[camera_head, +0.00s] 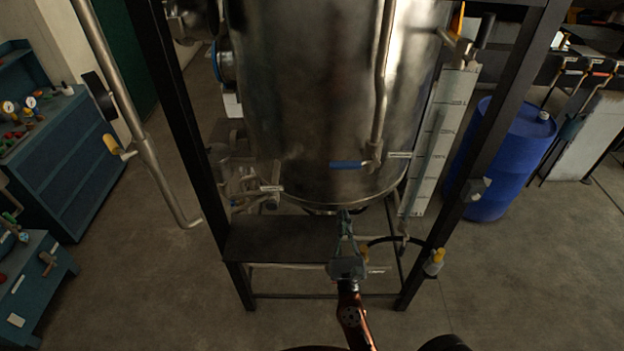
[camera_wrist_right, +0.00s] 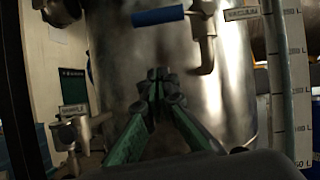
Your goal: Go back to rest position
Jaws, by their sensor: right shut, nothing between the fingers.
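My right gripper (camera_head: 343,222) reaches in from the bottom of the head view, below the rounded base of the steel tank (camera_head: 310,120). In the right wrist view its two green-sided fingers (camera_wrist_right: 158,78) come together at the tips, with nothing between them. The tank's shiny wall (camera_wrist_right: 115,60) fills the background there. How far the fingertips are from the tank, I cannot tell. My left gripper is not in either view.
A black frame (camera_head: 180,110) surrounds the tank. A blue-handled valve (camera_head: 347,165) sits on its front, also seen in the right wrist view (camera_wrist_right: 158,16). A scale board (camera_head: 440,135) and blue drum (camera_head: 505,150) stand right, a teal cabinet (camera_head: 75,165) left. Floor is open in front.

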